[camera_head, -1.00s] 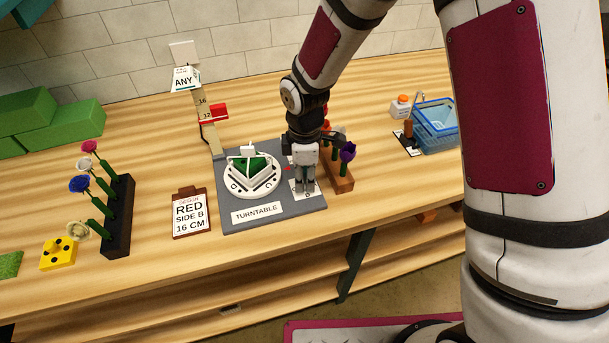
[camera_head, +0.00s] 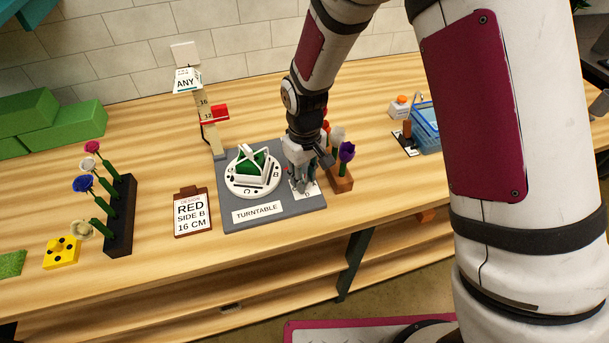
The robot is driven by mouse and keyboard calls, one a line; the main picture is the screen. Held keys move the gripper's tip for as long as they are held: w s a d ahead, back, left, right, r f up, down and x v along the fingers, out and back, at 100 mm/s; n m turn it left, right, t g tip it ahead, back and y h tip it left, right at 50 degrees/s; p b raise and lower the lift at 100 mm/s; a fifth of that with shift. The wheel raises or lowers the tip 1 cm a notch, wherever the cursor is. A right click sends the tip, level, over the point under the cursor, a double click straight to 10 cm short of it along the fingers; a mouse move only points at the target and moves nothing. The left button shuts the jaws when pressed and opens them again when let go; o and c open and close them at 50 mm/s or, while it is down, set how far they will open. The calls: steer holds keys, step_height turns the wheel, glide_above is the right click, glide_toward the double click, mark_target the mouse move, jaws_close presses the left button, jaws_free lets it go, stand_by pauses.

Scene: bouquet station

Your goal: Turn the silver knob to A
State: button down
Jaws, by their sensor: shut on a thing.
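The turntable (camera_head: 237,196) is a white disc with letters on its rim, set on a grey base plate (camera_head: 232,222) labelled TURNTABLE. A white frame with a green block (camera_head: 251,164) stands on the disc. My gripper (camera_head: 303,186) points down at the right side of the base plate, over a small white dial card (camera_head: 313,191) with letters. Its fingers are shut at the card's centre. The silver knob itself is hidden by the fingers, so its pointing direction cannot be read.
A block with purple and other flowers (camera_head: 341,179) stands close right of my gripper. A sign reading RED SIDE B 16 CM (camera_head: 192,212) is left of the base. A dark flower rack (camera_head: 120,215) stands further left. A blue basket (camera_head: 426,130) is at the right.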

steer(key=m+p, duration=0.1)
steer(key=m, duration=0.5)
steer(key=shift+m, duration=0.3)
steer(key=m+p, duration=0.2)
steer(key=m, duration=0.4)
steer(key=shift+m, duration=0.3)
steer(key=c, duration=1.3)
jaws_free()
steer(key=shift+r, duration=0.1)
step_height(320, 180, up, 12)
